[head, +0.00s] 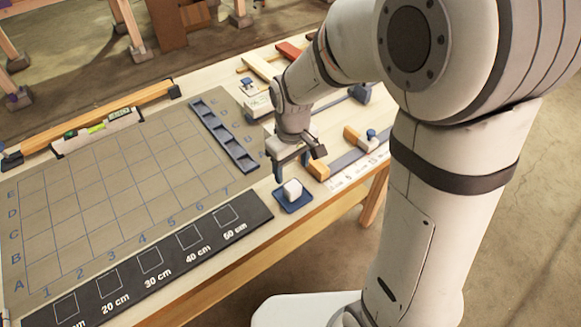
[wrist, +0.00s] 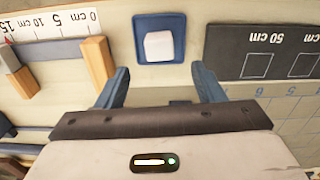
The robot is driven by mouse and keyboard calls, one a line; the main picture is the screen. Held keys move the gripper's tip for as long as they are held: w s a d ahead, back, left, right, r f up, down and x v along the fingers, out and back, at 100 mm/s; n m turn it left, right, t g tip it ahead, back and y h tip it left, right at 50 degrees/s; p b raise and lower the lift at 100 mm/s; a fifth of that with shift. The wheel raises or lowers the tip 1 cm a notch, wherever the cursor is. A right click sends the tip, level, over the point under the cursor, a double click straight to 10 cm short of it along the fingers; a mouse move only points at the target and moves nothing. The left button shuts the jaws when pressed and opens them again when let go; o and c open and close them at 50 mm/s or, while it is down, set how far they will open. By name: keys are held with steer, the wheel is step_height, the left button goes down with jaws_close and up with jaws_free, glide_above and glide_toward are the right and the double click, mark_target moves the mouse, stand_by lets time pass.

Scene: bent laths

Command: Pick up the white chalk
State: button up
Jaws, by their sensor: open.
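The white chalk (head: 292,188) is a small block sitting in a small blue tray (head: 303,202) near the front edge of the workbench. In the wrist view the chalk (wrist: 159,46) lies in the blue tray (wrist: 143,24), ahead of and roughly midway between my two fingers. My gripper (head: 293,168) is just behind the tray in the head view, with its fingers pointing down. In the wrist view my gripper (wrist: 163,86) is open with nothing between its fingers.
A dark strip marked in centimetres (head: 150,262) and a gridded board (head: 120,180) lie left of the tray. A slotted blue rack (head: 222,137) lies behind. A wooden block (head: 318,170) and a white ruler (wrist: 50,25) are close by on the other side.

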mark_target(293, 185)
steer(key=shift+w+a+f, duration=0.1)
steer(key=shift+a+f, duration=0.15)
steer(key=shift+f, duration=0.15)
steer(key=f, duration=0.7)
steer(key=shift+s+d+f+p, duration=0.2)
steer(key=shift+d+f+p, duration=0.05)
steer(key=shift+d+p, duration=0.1)
steer(key=shift+c, duration=0.3)
steer(key=c, duration=1)
step_height(293, 185, up, 10)
steer(key=shift+r, duration=0.1)
steer(key=shift+c, duration=0.2)
